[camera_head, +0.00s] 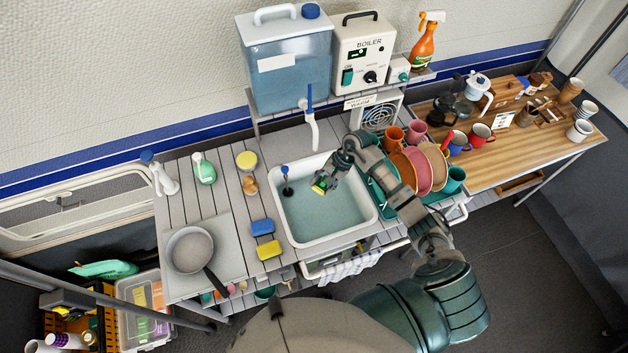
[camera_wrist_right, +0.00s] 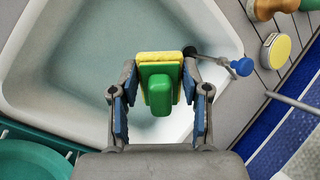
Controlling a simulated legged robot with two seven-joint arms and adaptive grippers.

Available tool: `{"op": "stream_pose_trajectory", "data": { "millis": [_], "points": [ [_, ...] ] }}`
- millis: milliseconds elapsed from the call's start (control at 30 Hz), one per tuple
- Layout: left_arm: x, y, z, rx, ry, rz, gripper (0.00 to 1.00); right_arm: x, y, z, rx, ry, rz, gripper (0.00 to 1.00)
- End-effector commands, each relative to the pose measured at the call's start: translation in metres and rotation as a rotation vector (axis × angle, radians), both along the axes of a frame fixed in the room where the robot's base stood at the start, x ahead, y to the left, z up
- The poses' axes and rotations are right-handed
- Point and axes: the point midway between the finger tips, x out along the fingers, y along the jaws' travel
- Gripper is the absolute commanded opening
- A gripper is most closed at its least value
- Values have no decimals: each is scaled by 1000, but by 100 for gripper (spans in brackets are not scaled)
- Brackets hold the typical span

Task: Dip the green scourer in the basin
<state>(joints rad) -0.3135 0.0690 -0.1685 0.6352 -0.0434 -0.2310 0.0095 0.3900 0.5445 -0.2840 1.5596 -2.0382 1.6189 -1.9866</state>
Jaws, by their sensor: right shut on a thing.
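The green scourer (camera_wrist_right: 160,88) has a green grip and a yellow pad. My right gripper (camera_head: 327,182) is shut on it, with a finger on each side in the wrist view. In the head view the scourer (camera_head: 319,187) shows small and partly hidden beneath the gripper, over the inside of the basin. The basin (camera_head: 338,236) is white, square and holds greenish water; its pale wall also fills much of the wrist view (camera_wrist_right: 50,112). I cannot tell whether the scourer touches the water. My left gripper is not in view.
A tap (camera_head: 312,130) stands behind the basin. A blue-handled plunger-like tool (camera_head: 285,172) stands inside the basin's left part. A blue sponge (camera_head: 262,227) and a yellow sponge (camera_head: 268,250) lie left of it. A green rack with plates (camera_head: 418,168) stands close to the right, beside my arm.

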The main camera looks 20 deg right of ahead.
Motion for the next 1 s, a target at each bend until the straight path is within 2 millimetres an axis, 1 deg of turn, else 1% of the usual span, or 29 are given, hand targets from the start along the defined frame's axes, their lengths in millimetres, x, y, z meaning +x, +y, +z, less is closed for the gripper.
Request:
{"op": "stream_pose_trajectory", "data": {
  "millis": [33, 100, 333, 400, 467, 567, 833, 1000],
  "points": [
    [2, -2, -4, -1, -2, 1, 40, 1, -1, -8, 1, 3, -2, 3],
    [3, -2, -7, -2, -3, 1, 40, 0, 0, -16, 1, 4, -1, 3],
    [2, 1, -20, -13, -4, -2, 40, -1, 11, -39, -8, 1, 1, 3],
    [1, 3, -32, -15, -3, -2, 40, 0, 13, -47, -16, 0, 3, 3],
    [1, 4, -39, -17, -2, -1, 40, 0, 15, -54, -18, 0, 4, 3],
    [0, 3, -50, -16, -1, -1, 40, 0, 13, -64, -18, 0, 4, 3],
    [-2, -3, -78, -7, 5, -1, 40, 1, 2, -95, -6, 2, 2, 3],
    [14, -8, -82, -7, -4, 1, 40, 0, 0, -106, -3, 0, 2, 3]
  ]
}}
